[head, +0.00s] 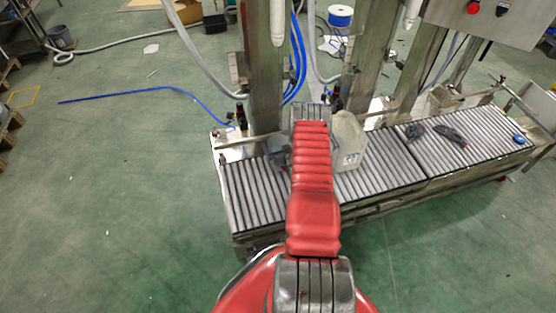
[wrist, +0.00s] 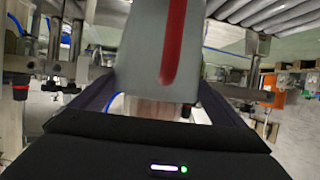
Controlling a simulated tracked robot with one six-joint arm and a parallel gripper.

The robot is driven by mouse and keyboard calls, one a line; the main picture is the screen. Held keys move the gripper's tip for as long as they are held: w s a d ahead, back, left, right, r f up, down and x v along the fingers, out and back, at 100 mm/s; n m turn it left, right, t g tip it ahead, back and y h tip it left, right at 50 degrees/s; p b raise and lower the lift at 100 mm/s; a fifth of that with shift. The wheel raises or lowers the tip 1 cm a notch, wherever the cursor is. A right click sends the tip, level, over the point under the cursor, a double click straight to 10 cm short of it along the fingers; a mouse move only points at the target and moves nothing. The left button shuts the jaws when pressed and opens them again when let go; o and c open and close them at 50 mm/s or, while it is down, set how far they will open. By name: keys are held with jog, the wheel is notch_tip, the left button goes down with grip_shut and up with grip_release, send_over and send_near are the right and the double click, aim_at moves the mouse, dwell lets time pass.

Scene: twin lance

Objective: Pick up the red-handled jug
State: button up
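The red-handled jug (wrist: 150,50) fills the middle of the wrist view as a grey body with a long red strip, its handle (wrist: 174,42). My gripper (wrist: 157,88) is open, with its dark fingers spread on either side of the jug's near end. I cannot tell whether either finger touches it. In the head view a pale jug (head: 348,140) stands upright on the conveyor, just right of my red arm. No red shows on it there, so I cannot tell if it is the same jug. My arm hides the gripper in the head view.
The roller conveyor (head: 390,160) runs across the centre and right. Steel posts (head: 266,70) and blue hoses rise behind it. Dark items (head: 450,134) lie on its right section. A control box (head: 497,20) hangs at upper right. The green floor at left is mostly open.

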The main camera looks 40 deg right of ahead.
jog(key=c, duration=1.9)
jog(key=shift+r, duration=9.05)
